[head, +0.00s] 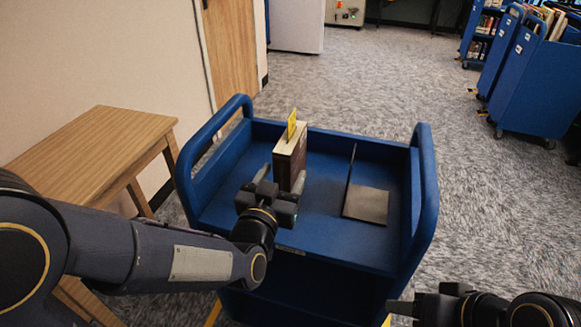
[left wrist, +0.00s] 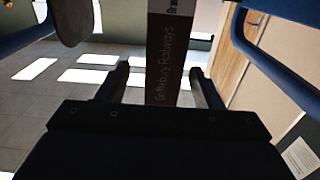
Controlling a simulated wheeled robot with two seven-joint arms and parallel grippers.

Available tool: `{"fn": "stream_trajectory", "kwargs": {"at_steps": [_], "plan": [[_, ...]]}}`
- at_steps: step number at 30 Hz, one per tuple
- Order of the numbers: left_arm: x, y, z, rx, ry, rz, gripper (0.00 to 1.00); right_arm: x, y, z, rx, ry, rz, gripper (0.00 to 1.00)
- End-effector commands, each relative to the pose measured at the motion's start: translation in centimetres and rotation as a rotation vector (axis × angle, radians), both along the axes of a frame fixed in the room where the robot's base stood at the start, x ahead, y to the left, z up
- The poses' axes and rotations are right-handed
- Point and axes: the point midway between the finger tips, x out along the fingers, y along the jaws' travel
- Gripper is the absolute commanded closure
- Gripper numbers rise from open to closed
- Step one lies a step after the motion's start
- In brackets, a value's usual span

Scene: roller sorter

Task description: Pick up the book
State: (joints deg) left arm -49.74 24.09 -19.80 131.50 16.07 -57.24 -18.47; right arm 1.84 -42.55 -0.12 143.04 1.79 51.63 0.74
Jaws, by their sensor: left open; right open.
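The book (head: 290,158) stands upright on the top shelf of the blue cart (head: 322,226), its dark brown cover showing and a yellow slip (head: 292,124) sticking up from its top. My left gripper (head: 281,178) is open at the near end of the book, a finger on either side. In the left wrist view the book's spine (left wrist: 165,62), with lettering, shows between the two open fingers (left wrist: 160,84); I cannot tell whether they touch it. My right gripper (head: 396,308) is at the bottom edge, partly cut off, open and away from the book.
A grey metal bookend (head: 366,204) stands on the cart shelf right of the book, with bare shelf between. Raised blue handles (head: 428,190) flank the cart. A wooden table (head: 95,145) is at left. Other blue carts (head: 530,85) stand at the back right.

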Motion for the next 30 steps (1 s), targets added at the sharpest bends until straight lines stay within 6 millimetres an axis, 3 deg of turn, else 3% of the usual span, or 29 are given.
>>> {"fn": "stream_trajectory", "kwargs": {"at_steps": [12, 21, 30], "plan": [[5.3, -1.3, 0.2, 0.001, 0.002, 0.001, 0.40, 0.0, 0.0, 0.2, 0.000, 0.000, 0.000, 0.44], [5.7, -1.5, 0.2, -0.002, 0.004, 0.000, 0.41, 0.0, 0.0, 0.2, 0.000, 0.000, 0.000, 0.44], [5.7, -1.5, 0.3, -0.002, 0.003, 0.000, 0.81, 0.0, 0.0, 0.2, 0.000, 0.000, 0.000, 0.44]]}}
